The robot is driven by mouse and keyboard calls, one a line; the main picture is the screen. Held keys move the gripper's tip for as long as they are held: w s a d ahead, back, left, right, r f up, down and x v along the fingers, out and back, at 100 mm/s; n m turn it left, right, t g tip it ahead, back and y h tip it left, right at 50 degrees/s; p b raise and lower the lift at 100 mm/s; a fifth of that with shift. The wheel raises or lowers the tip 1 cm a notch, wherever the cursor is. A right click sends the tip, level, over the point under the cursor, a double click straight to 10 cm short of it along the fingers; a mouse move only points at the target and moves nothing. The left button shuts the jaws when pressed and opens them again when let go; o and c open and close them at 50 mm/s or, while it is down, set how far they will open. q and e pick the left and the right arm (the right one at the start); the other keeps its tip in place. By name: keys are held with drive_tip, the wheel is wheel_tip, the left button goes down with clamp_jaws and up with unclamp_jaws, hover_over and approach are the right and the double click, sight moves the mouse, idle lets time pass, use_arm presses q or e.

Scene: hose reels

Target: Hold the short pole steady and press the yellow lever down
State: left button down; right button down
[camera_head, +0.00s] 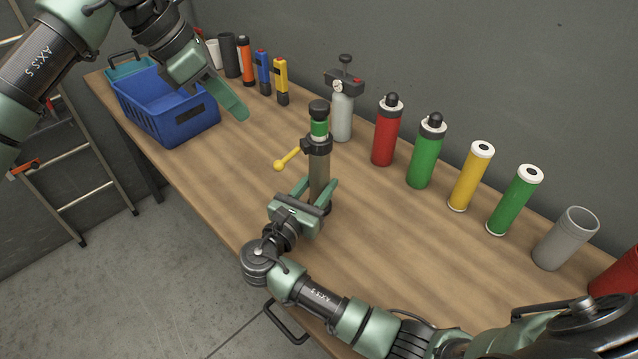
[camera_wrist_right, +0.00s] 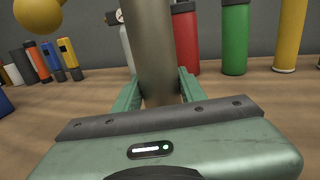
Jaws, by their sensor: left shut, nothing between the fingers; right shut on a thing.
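The short pole (camera_head: 319,172) stands upright on the wooden table, with a black collar and a green band near its top. The yellow lever (camera_head: 288,159) sticks out from the collar to the left and slopes down to a ball end. The ball end (camera_wrist_right: 38,14) also shows at the top left of the right wrist view. My right gripper (camera_head: 318,192) is shut around the lower part of the pole, which rises between its fingers in the right wrist view (camera_wrist_right: 152,55). My left gripper (camera_head: 236,108) is shut and empty, above the table, up and left of the lever and apart from it.
A blue basket (camera_head: 168,125) stands at the table's left end. Several small tools and cups line the back left. A grey bottle with a gauge (camera_head: 342,115), red, green and yellow cylinders and a grey cup (camera_head: 566,238) line the back right. The table left of the lever is clear.

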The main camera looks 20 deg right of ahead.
drive_tip(key=c, duration=0.7)
unclamp_jaws()
drive_tip(key=shift+c, duration=0.2)
drive_tip(key=shift+s+a, duration=0.1)
drive_tip(key=v, duration=1.1)
drive_tip(key=shift+s+a, duration=0.25)
drive_tip(key=shift+a, duration=0.1)
